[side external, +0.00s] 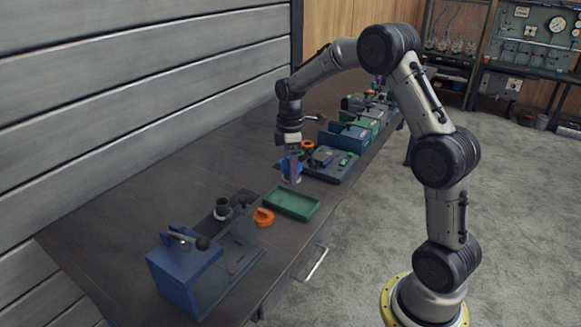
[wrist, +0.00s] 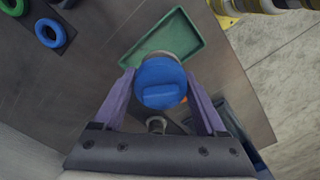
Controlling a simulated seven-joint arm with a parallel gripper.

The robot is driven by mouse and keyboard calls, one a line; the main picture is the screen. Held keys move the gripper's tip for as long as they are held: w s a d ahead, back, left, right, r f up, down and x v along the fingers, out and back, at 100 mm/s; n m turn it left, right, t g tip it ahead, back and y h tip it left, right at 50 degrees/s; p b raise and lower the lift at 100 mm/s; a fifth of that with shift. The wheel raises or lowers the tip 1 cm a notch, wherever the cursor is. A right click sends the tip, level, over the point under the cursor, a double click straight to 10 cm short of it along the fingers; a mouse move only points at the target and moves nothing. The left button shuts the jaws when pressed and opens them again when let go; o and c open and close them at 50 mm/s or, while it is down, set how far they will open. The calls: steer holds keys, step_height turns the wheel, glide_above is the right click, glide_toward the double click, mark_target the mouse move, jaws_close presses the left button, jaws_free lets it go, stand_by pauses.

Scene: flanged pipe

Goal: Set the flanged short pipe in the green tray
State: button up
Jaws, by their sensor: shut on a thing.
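My gripper (side external: 291,168) is shut on a round blue cap-like piece (wrist: 160,84) with a raised bar across its top. A pale grey rim shows behind the blue piece in the wrist view. It is held above the bench, just up and left of the green tray (side external: 292,203) in the side view. The green tray (wrist: 150,45) also shows in the wrist view, partly hidden by the held piece; its visible floor is empty. A dark short pipe (side external: 222,207), apparently flanged, stands on a black pad left of the tray. I cannot tell whether the held piece belongs to a pipe.
An orange ring-shaped part (side external: 263,217) lies beside the tray. A blue vise-like fixture (side external: 190,270) stands at the near end. A dark board (side external: 332,165) with coloured rings and parts lies beyond the tray. Bare bench (side external: 130,205) lies along the wall.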

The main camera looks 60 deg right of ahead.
steer(key=shift+f, duration=4.05)
stand_by(0.6)
steer(key=o, duration=1.5)
steer(key=shift+c, duration=1.1)
steer(key=shift+o, duration=0.9)
steer(key=shift+r, duration=3.55)
